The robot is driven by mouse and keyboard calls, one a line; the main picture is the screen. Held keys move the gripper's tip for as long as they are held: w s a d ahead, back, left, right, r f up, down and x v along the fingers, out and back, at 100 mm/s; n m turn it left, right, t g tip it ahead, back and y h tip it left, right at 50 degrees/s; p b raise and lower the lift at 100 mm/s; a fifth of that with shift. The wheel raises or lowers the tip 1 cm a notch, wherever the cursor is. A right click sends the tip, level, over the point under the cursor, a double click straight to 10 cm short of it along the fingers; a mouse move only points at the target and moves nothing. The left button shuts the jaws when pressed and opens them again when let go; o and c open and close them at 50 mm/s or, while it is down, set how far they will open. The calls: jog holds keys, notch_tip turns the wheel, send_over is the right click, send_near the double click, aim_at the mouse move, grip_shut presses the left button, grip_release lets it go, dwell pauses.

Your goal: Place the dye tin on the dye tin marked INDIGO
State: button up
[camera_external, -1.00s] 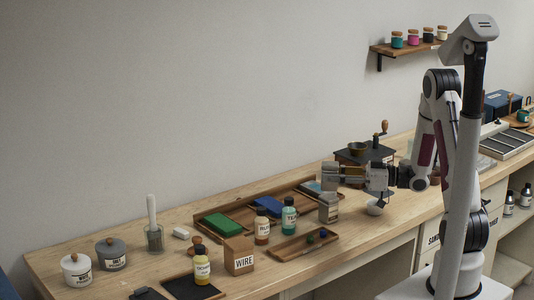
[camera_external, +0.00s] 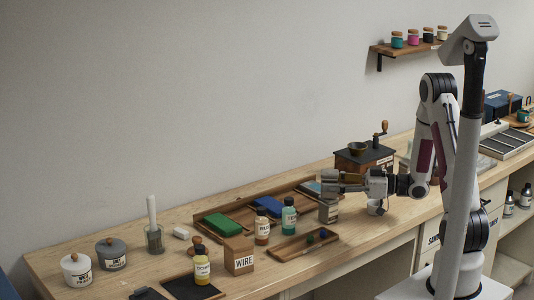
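A grey, square-sided tin (camera_external: 328,213) with a label stands upright on the bench, right of the small wooden tray. The label is too small to read, so I cannot confirm INDIGO. My gripper (camera_external: 331,184) reaches in level from the right, just above this tin, and hides its top. A pale grey shape sits at the fingertips. I cannot tell whether it is a second tin in the grip or the fingers themselves, or whether it touches the tin below.
A small white cup (camera_external: 375,208) stands under my wrist. A wooden tray (camera_external: 290,250) with small balls, a teal bottle (camera_external: 289,217) and an amber bottle (camera_external: 262,229) are to the left. A hand grinder (camera_external: 364,160) stands behind. A WIRE box (camera_external: 239,256) is further left.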

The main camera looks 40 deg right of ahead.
jog(key=shift+r, duration=0.15)
jog(key=v, duration=1.2)
dwell(0.7)
dwell(0.5)
